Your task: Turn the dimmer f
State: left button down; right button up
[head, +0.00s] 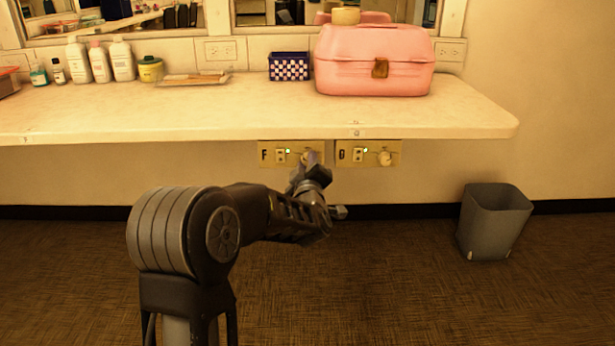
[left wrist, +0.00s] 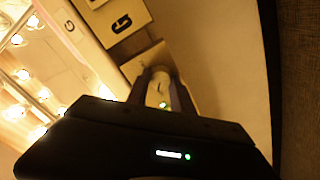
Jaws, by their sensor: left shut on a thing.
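The dimmer F plate (head: 294,153) is a cream wall plate below the counter edge, with a letter F, a small switch and a green light. Its round pale knob (head: 306,158) is on its right side, partly covered by my gripper. My left gripper (head: 313,163) reaches it from below and is shut on the knob. In the left wrist view the two fingers (left wrist: 163,95) stand on either side of the knob (left wrist: 160,76), with a green light close by. The knob's pointer is too small to read. My right gripper is not in view.
The counter (head: 180,117) overhangs both. A grey bin (head: 494,222) stands on the floor at right. A pink case (head: 374,62) sits above.

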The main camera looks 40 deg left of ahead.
pick_arm(q)
jog(key=shift+f+n+b, duration=0.1)
jog(key=shift+n+b, duration=1)
jog(key=shift+n, duration=0.1)
jog(key=c, duration=1.1)
grip_release()
jog(key=shift+s+d, duration=0.35)
jog(key=shift+s, duration=0.1)
jog(key=p+v, duration=0.2)
jog(key=v, duration=0.4)
jog(key=shift+s+d, duration=0.25)
jog(key=shift+s, duration=0.05)
